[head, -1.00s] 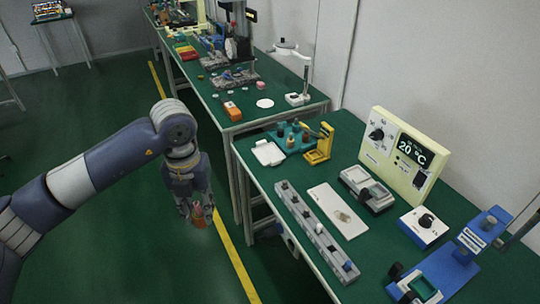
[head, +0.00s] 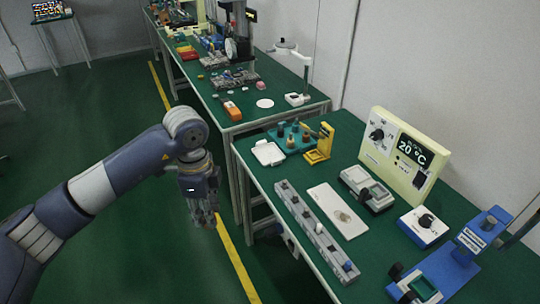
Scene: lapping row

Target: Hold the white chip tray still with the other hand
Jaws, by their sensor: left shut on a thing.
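A small white rimmed tray (head: 268,153) lies flat at the far left corner of the near green bench. It looks empty, and nothing touches it. A long white slab (head: 330,205) with small pale bits on it lies nearer the middle of the bench; I cannot tell for sure which of the two is the chip tray. My left gripper (head: 204,217) hangs pointing down over the floor, left of the bench edge and apart from both. It is shut on a small reddish thing, mostly hidden between the fingers. My right gripper is out of view.
A teal rack (head: 291,141) with several bottles and a yellow stand (head: 319,147) are beside the small tray. A grey strip (head: 316,232) with small knobs runs along the front edge. A cream temperature box (head: 405,155) stands at the back. Blue devices occupy the near right.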

